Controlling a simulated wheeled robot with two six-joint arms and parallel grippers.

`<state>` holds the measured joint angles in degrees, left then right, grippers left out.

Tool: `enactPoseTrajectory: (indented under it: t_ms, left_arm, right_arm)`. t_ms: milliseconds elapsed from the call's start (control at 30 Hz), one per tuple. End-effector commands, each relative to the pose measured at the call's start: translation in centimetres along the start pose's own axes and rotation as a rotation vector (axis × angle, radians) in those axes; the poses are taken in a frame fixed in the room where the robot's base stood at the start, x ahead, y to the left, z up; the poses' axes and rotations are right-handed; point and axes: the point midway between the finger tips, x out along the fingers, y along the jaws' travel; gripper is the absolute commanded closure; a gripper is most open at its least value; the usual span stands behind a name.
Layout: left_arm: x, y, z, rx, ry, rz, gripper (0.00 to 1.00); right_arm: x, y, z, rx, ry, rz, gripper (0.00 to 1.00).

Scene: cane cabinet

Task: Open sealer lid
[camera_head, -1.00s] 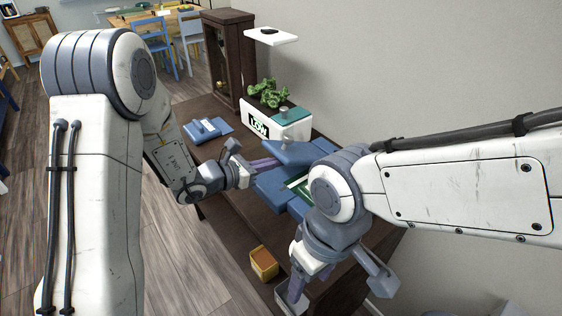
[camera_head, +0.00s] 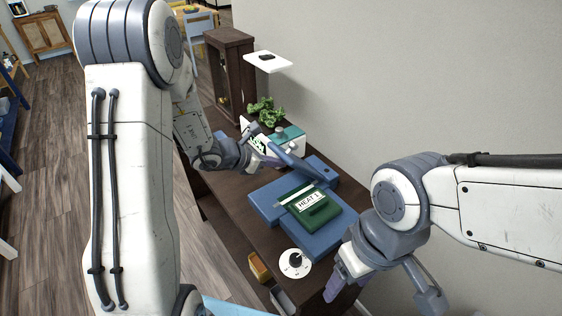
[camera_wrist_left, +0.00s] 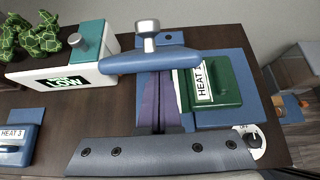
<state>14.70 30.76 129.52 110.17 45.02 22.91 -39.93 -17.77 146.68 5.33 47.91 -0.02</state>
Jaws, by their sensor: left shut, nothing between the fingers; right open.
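The sealer has a blue base (camera_head: 268,205) on the dark cabinet top, with a green block (camera_head: 318,208) labelled HEAT on it. Its blue lid (camera_head: 290,160) is tilted up off the base. In the left wrist view the lid (camera_wrist_left: 165,62) crosses the upper middle, with a metal knob (camera_wrist_left: 147,27) on it. My left gripper (camera_head: 272,162) is beside the lid; its purple fingers (camera_wrist_left: 158,105) are shut and empty, reaching towards the lid's underside. Whether they touch it I cannot tell. My right gripper (camera_head: 340,285) is open and empty, near the cabinet's front right.
A white box (camera_wrist_left: 62,75) marked LOW with a teal top stands beside the sealer, leafy green plants (camera_head: 266,112) behind it. A white dial (camera_head: 295,262) sits at the sealer's near end. An orange-brown container (camera_head: 259,266) is near the cabinet's front edge. A wall bounds the right.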

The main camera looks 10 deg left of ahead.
Motion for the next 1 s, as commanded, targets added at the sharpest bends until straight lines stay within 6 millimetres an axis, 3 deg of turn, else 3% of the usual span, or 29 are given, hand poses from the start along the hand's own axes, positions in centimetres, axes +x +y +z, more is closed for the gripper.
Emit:
enactPoseTrajectory:
  t_ms: [267,467,700,1000]
  left_arm:
    - [0.2,0.0,-0.8,0.001,-0.001,-0.001,1.00]
    - [0.4,0.1,-3.9,0.002,-0.001,-0.004,1.00]
    - [-5.3,0.0,-3.3,0.009,-0.002,-0.005,1.00]
    - [-9.2,-0.1,-3.4,0.010,-0.001,-0.012,1.00]
  right_arm:
    - [0.9,0.1,0.1,0.000,0.000,0.000,0.34]
    - [3.9,0.3,0.2,0.000,0.000,0.000,0.34]
    - [3.3,0.2,0.2,0.000,0.000,0.000,0.34]
    - [3.1,0.2,0.2,0.000,0.000,0.000,0.34]
